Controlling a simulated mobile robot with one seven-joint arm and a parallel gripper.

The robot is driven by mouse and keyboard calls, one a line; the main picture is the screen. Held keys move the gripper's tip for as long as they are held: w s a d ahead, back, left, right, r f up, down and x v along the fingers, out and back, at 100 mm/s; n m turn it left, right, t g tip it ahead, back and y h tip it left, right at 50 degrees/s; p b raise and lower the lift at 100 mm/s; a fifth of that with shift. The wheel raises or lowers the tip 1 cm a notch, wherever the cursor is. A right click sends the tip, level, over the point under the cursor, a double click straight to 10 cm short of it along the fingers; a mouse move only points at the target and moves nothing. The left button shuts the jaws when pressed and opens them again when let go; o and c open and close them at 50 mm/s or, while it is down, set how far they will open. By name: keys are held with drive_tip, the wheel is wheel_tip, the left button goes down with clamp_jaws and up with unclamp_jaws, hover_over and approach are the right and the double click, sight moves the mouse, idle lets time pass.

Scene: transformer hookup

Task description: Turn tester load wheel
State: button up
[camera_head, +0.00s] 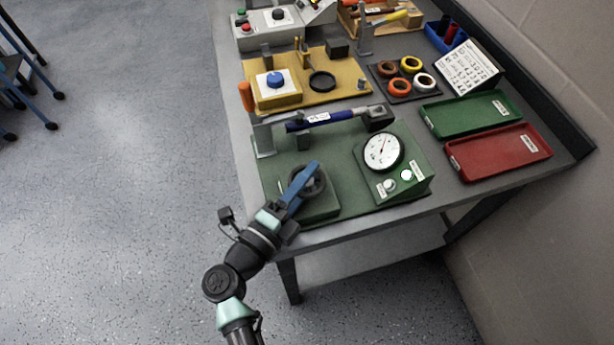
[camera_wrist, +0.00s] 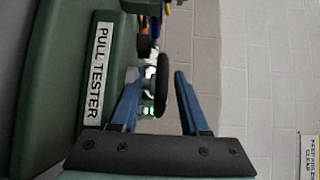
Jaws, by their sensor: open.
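The load wheel (camera_head: 321,183) is a dark ring on the green pull tester (camera_head: 335,206), at the near end of the bench, partly hidden behind my blue fingers. My gripper (camera_head: 311,168) reaches over it from the lower left. In the wrist view the wheel (camera_wrist: 163,86) shows nearly edge-on as a black rim. The tester's label reads "PULL TESTER".
A red tray (camera_head: 499,151) and green tray (camera_head: 466,114) are at the right. A yellow fixture board (camera_head: 345,88) sits farther back.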

clamp_jaws()
drive_tip(key=shift+n+t+y, duration=0.4)
drive_tip(key=shift+y, duration=0.1)
drive_tip(key=n+t+y+p, duration=0.1)
drive_tip(key=n+y, duration=0.1)
drive_tip(key=shift+s+d+y, duration=0.1)
drive_tip(key=shift+y, duration=0.2)
drive_tip(key=n+t+y+b, duration=0.1)
drive_tip(key=n+y, duration=0.1)
drive_tip(key=y, duration=0.2)
drive_tip(key=shift+f+b, duration=0.2)
drive_tip(key=shift+b, duration=0.15)
drive_tip(key=shift+n+y+b, duration=0.6)
drive_tip(key=shift+n+y, duration=0.1)
drive_tip(key=shift+y, duration=0.1)
drive_tip(key=shift+r+n+y+b, duration=0.1)
drive_tip(key=shift+n+y+b, duration=0.25)
drive_tip(key=shift+y, duration=0.15)
drive_tip(key=shift+a+n+y+b, duration=0.2)
drive_tip(key=shift+n+y+b, duration=0.45)
drive_tip(key=shift+b, duration=0.3)
